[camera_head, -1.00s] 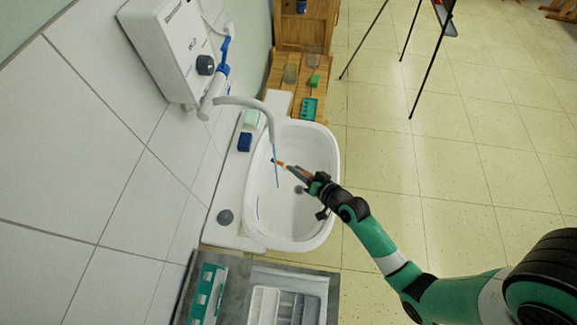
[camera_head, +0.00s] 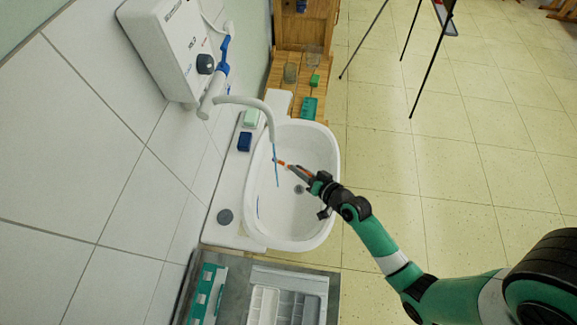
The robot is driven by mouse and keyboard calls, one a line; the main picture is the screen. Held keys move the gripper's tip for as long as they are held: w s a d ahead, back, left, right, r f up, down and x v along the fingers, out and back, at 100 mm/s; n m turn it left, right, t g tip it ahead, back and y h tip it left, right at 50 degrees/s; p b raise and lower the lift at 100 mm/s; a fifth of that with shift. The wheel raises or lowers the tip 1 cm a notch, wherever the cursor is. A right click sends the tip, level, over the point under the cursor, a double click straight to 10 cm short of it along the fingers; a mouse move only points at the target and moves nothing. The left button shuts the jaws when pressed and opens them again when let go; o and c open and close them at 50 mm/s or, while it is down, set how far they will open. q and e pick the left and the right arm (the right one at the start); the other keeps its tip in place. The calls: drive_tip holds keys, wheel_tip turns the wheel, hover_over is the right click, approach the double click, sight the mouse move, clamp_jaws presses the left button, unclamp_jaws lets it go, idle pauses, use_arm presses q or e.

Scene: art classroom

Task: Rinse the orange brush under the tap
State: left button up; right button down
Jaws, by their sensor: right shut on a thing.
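The orange brush (camera_head: 283,163) is held out over the white sink basin (camera_head: 326,154). My right gripper (camera_head: 308,174) is shut on it and reaches in from the right. The brush's tip lies at the thin blue stream of water (camera_head: 276,172), just below the curved white tap (camera_head: 262,106); I cannot tell whether it touches the stream. The tap comes from a white water heater (camera_head: 168,50) with a dark knob (camera_head: 205,64) on the wall. My left gripper is out of view.
A blue sponge (camera_head: 244,141) and a pale green soap (camera_head: 251,118) lie on the sink's left ledge, with a grey round plug (camera_head: 225,216) nearer. A grey counter with a white tray (camera_head: 290,281) stands in front. A wooden shelf (camera_head: 286,103) stands behind the sink.

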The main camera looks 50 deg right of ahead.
drive_tip(key=shift+w+a, duration=0.2)
drive_tip(key=shift+w, duration=0.05)
drive_tip(key=shift+p, duration=0.3)
drive_tip(key=shift+s+a+r, duration=0.1)
drive_tip(key=shift+s+a, duration=0.1)
drive_tip(key=s+a+p, duration=0.4)
drive_tip(key=p, duration=0.1)
drive_tip(key=shift+s+a, duration=0.2)
drive_tip(key=shift+a, duration=0.2)
idle(0.9)
